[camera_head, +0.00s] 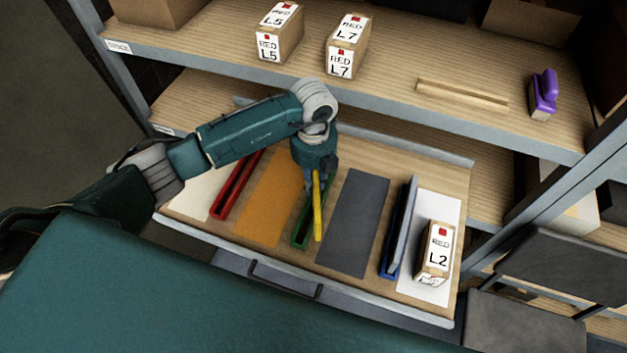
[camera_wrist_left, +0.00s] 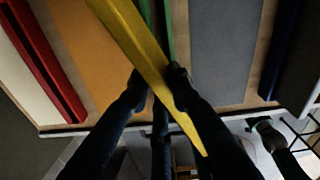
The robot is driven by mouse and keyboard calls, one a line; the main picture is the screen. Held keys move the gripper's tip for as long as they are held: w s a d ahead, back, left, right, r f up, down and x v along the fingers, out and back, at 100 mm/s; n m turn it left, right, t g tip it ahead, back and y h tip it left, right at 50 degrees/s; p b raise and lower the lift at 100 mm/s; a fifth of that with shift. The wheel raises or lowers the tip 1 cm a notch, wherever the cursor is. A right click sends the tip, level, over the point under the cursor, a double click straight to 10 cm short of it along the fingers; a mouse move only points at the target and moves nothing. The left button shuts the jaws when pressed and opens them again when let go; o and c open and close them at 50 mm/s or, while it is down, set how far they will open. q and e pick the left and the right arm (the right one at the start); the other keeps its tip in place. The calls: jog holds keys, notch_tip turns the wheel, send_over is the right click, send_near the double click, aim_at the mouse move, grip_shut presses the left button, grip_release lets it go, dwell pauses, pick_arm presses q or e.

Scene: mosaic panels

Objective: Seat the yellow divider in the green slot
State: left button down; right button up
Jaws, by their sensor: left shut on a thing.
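My left gripper (camera_head: 315,178) reaches over the pull-out tray (camera_head: 345,158) and is shut on the yellow divider (camera_head: 318,214). The left wrist view shows the fingertips (camera_wrist_left: 157,90) on both sides of the yellow divider (camera_wrist_left: 140,45). The green slot (camera_head: 299,234) lies under and just left of the divider, between the orange and dark grey panels. In the left wrist view the divider crosses the green slot (camera_wrist_left: 168,32) at an angle, not in line with it. Its lower edge is partly hidden, so I cannot tell the exact gap. My right gripper is not in view.
A red slot (camera_head: 231,190) stands left of the orange panel (camera_head: 265,205). A grey divider (camera_head: 403,225) stands at the blue slot (camera_head: 387,262). Box L2 (camera_head: 437,247) is on the white right panel. The shelf (camera_head: 400,62) above holds boxes, a wooden strip and a purple-handled object.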

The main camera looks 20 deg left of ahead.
pick_arm(q)
jog(key=shift+f, duration=0.4)
jog(key=shift+f, duration=0.1)
jog(key=shift+f+b, duration=0.4)
jog(key=shift+b, duration=0.1)
jog(key=c, duration=1.6)
grip_release()
